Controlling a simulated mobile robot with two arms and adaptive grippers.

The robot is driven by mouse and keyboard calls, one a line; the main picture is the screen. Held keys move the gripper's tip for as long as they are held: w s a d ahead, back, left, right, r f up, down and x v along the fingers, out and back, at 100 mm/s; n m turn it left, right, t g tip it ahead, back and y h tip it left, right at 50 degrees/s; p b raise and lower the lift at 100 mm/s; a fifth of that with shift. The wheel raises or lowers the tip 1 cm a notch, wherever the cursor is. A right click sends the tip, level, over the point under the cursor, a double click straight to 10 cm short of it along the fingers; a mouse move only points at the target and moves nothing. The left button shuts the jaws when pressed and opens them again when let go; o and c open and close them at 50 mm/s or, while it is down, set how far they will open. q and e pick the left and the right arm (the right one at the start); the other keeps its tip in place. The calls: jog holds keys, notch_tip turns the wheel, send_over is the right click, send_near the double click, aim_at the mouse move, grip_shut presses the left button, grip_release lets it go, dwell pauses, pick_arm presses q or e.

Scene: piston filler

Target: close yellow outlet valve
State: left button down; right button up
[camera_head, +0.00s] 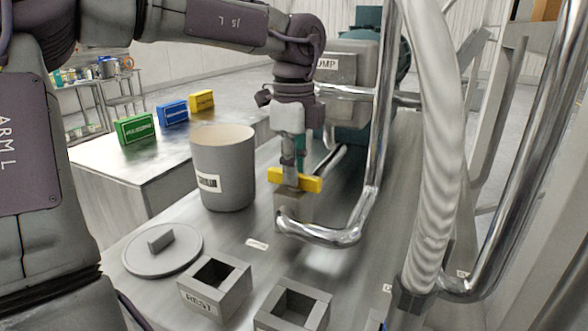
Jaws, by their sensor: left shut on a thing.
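The yellow outlet valve handle (310,184) is a short bar on top of a metal valve block (293,207), joined to a curved steel pipe. The handle lies roughly crosswise in the picture. My left gripper (290,172) comes down from above and is shut on the middle of the yellow handle. The fingertips partly hide the handle's centre. My right gripper is not in view.
A grey bucket (222,170) stands left of the valve. A round lid (162,250) and two square holders (215,285) are in front. Steel pipes and a pale hose (440,170) fill the right side. The pump (345,75) stands behind.

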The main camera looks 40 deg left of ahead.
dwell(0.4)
pick_arm(q)
jog(key=c, duration=1.1)
grip_release()
notch_tip(320, 180, up, 12)
